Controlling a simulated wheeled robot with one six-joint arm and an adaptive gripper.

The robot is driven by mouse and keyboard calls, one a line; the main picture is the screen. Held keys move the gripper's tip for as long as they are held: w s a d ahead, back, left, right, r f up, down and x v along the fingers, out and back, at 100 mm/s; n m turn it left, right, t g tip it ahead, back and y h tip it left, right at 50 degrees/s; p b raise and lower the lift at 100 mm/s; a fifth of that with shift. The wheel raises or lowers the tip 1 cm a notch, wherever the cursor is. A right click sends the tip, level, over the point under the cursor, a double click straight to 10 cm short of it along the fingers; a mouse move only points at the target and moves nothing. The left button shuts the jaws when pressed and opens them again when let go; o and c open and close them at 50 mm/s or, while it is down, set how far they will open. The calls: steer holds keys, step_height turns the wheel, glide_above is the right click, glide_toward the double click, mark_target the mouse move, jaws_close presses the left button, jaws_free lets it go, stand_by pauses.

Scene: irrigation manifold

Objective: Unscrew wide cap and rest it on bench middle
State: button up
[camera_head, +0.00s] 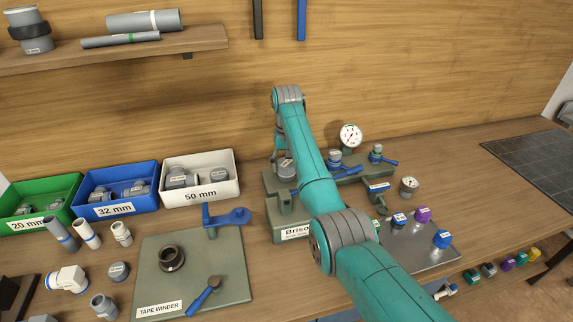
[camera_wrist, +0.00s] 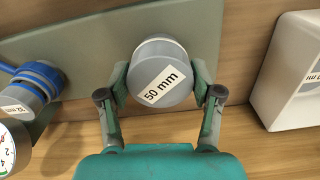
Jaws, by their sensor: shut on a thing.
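The wide cap is a grey round cap with a "50 mm" label, in the middle of the wrist view (camera_wrist: 160,78). My gripper (camera_wrist: 160,88) is shut on it, one finger on each side. In the head view the cap (camera_head: 286,171) shows partly at the left end of the grey-green manifold (camera_head: 270,190), below my gripper (camera_head: 280,155). I cannot tell whether it is still threaded on. My arm hides the middle of the manifold. The wooden bench (camera_head: 290,285) has bare wood in front of the manifold.
A tape winder board (camera_head: 225,265) with blue handles lies left of the manifold. Green, blue and white (camera_head: 235,190) fitting bins stand at the back left. Gauges (camera_head: 349,136) and blue-handled valves are on the right. A metal plate (camera_head: 420,250) holds small caps. Loose fittings lie front left.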

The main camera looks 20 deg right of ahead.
steer(key=shift+d+f+n, duration=0.1)
steer(key=shift+n, duration=0.8)
steer(key=n, duration=0.3)
steer(key=shift+n, duration=0.8)
steer(key=n, duration=0.3)
steer(key=shift+n, duration=0.4)
steer(key=o, duration=1.4)
steer(key=shift+c, duration=0.2)
steer(key=shift+r, duration=0.9)
